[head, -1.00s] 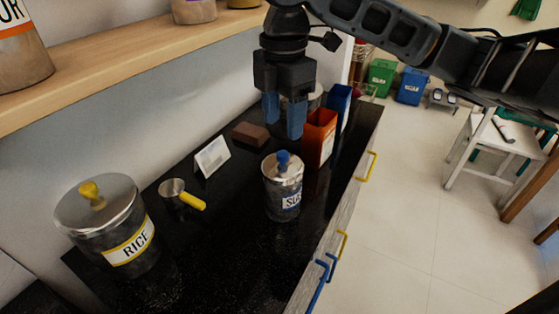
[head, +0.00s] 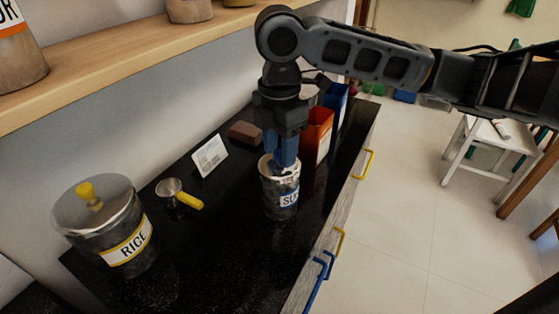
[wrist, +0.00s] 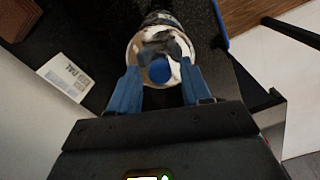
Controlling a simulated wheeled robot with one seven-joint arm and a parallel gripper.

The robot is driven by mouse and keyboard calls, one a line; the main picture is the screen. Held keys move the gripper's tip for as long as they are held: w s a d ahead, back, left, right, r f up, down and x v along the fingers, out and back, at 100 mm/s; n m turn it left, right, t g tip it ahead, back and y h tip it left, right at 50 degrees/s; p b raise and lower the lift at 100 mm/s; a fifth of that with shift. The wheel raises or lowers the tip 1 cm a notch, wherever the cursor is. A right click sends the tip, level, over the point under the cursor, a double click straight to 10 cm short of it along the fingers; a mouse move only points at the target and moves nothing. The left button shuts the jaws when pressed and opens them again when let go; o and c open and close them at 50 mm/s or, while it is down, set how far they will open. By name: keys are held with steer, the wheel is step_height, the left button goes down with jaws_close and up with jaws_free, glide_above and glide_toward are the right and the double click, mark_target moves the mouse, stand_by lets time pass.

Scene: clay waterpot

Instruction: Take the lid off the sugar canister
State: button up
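The sugar canister (head: 281,197), a metal jar with a white and blue label, stands upright on the black counter. Its shiny round lid (wrist: 143,47) sits on top and has a blue knob (wrist: 159,71). My gripper (head: 286,166) points down right over the lid, with its blue fingertips at lid height. In the wrist view my gripper (wrist: 160,72) is open, one finger on each side of the knob, with a visible gap to it. In the head view the fingers hide the knob.
A rice canister (head: 100,227) with a yellow knob and a metal scoop (head: 172,189) stand to the left. Orange (head: 317,130) and blue boxes (head: 336,105) stand close behind my gripper. A shelf (head: 150,60) runs along the wall.

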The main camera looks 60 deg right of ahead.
jaws_close()
steer(key=shift+r, duration=0.15)
